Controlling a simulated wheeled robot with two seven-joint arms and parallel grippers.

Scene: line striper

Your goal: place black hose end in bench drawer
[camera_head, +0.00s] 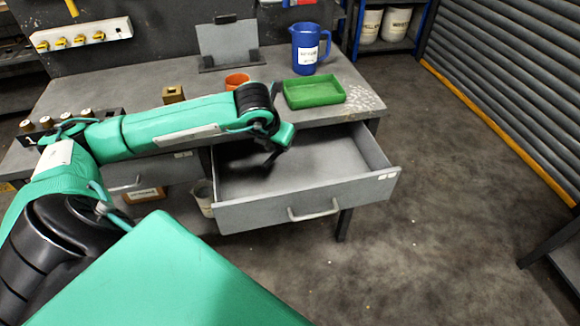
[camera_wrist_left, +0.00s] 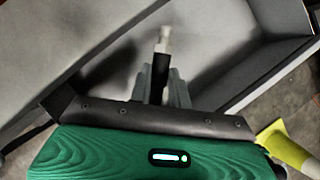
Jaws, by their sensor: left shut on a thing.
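The bench drawer (camera_head: 250,213) is pulled out below the workbench, and its inside looks bare. My left gripper (camera_head: 270,160) hangs over the rear part of the drawer, pointing down, small and dark in the head view. In the left wrist view my left gripper (camera_wrist_left: 161,75) is shut on the black hose end (camera_wrist_left: 161,88). The hose end has a pale metal tip (camera_wrist_left: 164,38) that sticks out past the fingers toward the drawer (camera_wrist_left: 268,68). How far the tip is above the drawer floor I cannot tell. My right gripper is not in view.
On the workbench (camera_head: 75,85) stand a blue jug (camera_head: 305,55), a green tray (camera_head: 313,92), an orange container (camera_head: 237,80) and a small brass-coloured block (camera_head: 173,95). A bin (camera_head: 203,197) stands below, left of the drawer.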

